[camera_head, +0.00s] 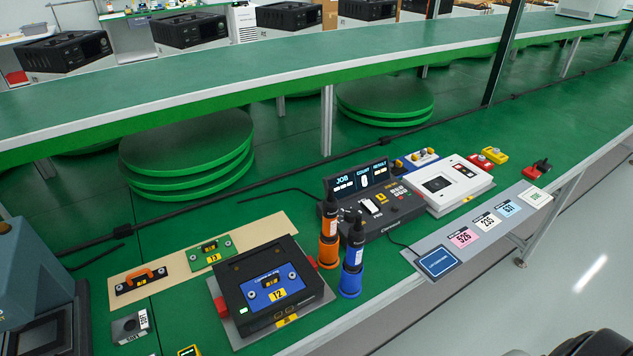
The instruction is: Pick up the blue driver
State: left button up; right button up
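The blue driver (351,277) stands upright on the green bench, near its front edge. It has a blue lower body and a black upper part. The orange driver (328,250) stands just behind it and to the left, also with a black top. The two are close together; I cannot tell whether they touch. Neither of my grippers can be made out in the head view.
A black fixture with a blue Y2 plate (275,286) is left of the drivers. A black job console (372,203) stands behind and right. A blue pad (438,262) lies right, near the edge. A blue-grey machine (35,275) stands far left.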

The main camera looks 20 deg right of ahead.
aim_at(353, 262)
jog(key=z, duration=1.05)
